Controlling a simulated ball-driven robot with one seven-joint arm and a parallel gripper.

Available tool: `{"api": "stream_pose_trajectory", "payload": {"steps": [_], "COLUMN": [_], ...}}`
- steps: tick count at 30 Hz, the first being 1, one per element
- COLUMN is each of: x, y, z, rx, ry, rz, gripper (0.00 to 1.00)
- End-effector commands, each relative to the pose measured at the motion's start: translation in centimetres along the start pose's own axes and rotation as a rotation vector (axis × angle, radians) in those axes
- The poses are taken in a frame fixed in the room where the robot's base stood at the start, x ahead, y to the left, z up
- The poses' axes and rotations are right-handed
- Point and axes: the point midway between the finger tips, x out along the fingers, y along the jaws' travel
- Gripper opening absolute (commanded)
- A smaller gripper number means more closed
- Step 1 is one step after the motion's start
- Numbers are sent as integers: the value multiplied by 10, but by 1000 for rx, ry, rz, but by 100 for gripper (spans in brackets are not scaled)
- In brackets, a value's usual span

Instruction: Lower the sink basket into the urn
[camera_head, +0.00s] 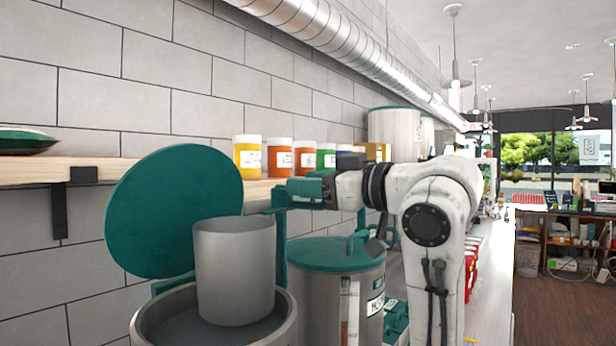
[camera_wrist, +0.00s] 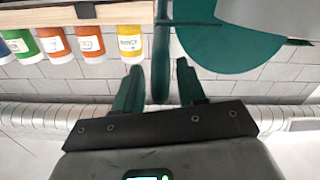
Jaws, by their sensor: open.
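The sink basket (camera_head: 235,262) is a plain grey cylinder, upright, with its lower end inside the rim of the open urn (camera_head: 150,325). I cannot tell whether its base rests on anything. The basket's dark green handle (camera_head: 279,262) rises on its right side. My gripper (camera_head: 280,195) is at the top of this handle. In the wrist view my gripper (camera_wrist: 158,68) is open, with a dark green bar, apparently the handle (camera_wrist: 161,40), between the two fingers and gaps showing. The urn's round green lid (camera_head: 165,215) stands raised behind it. The urn's front is cut off by the frame.
A second urn (camera_head: 335,285) with a closed green lid stands close on the right. Behind, a wooden shelf (camera_head: 85,172) along the tiled wall holds several coloured jars, including a yellow one (camera_head: 248,157). My arm reaches over the closed urn.

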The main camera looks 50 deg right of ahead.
Motion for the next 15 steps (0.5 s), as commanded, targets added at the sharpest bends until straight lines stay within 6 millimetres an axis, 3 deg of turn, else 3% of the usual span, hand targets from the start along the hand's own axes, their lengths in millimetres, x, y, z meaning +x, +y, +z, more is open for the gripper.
{"api": "stream_pose_trajectory", "payload": {"steps": [11, 15], "x": [7, 7], "y": [0, 0], "z": [1, 1], "rx": [0, 0], "ry": [0, 0], "rz": [-1, -1], "gripper": [40, 29]}}
